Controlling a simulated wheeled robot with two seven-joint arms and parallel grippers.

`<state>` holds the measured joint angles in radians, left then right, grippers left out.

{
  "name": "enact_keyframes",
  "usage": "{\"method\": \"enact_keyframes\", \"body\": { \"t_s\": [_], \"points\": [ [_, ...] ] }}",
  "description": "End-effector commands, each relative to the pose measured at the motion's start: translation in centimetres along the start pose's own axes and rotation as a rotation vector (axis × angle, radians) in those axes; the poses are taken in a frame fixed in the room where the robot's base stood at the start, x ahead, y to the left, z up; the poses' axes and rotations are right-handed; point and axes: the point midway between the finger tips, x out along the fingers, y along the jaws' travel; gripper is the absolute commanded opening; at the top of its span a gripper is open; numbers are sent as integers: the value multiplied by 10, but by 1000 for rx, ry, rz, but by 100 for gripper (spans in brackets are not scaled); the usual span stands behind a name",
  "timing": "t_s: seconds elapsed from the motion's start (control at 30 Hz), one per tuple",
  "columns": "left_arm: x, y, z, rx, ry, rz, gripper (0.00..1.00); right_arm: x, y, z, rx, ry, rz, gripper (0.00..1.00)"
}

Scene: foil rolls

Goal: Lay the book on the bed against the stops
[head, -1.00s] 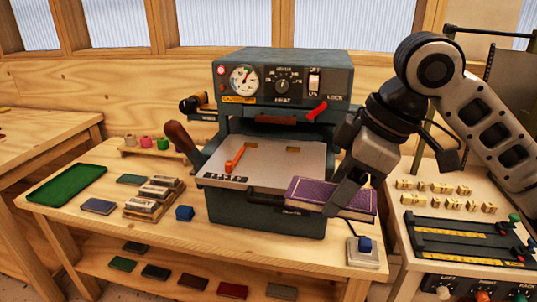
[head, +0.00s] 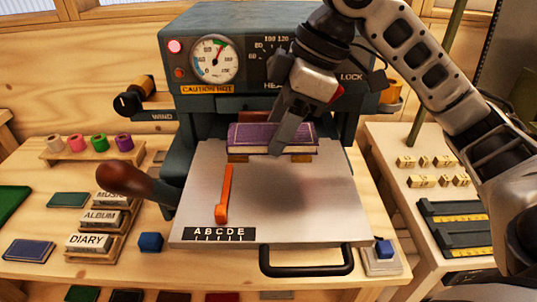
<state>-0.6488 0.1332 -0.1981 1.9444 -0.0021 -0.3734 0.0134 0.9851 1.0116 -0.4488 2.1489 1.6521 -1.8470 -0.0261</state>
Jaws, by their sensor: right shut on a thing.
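The purple book (head: 252,135) is at the back of the grey metal bed (head: 300,220), under the front of the press. My right gripper (head: 283,140) is shut on the book near its middle right, with one finger over its cover and front edge. Parts of two brass stops (head: 238,157) show just below the book's front edge. I cannot tell whether the book touches the stops or the bed, or is a little above them. My left gripper is not in view.
The press (head: 200,110) has a gauge marked "CAUTION HOT" above the bed. An orange lever (head: 225,195) lies on the bed's left part, and a black handle (head: 306,262) is at its front. A dark-knobbed lever (head: 125,180) stands at left.

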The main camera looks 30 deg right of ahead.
Motion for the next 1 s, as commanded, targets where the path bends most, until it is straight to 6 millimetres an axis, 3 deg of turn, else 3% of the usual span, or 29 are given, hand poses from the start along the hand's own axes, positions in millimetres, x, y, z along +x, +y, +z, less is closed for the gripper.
{"method": "enact_keyframes", "body": {
  "t_s": [0.5, 0.9, 0.93, 1.0],
  "points": [
    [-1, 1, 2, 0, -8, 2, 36, 60, 0, 25, 0, -1, -2, 30],
    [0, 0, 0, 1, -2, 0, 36, 65, 0, 26, -1, 1, 1, 30],
    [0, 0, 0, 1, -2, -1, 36, 64, 0, 26, -1, 1, 1, 62],
    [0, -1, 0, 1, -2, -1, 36, 64, 0, 26, -1, 1, 1, 76]
  ]
}}
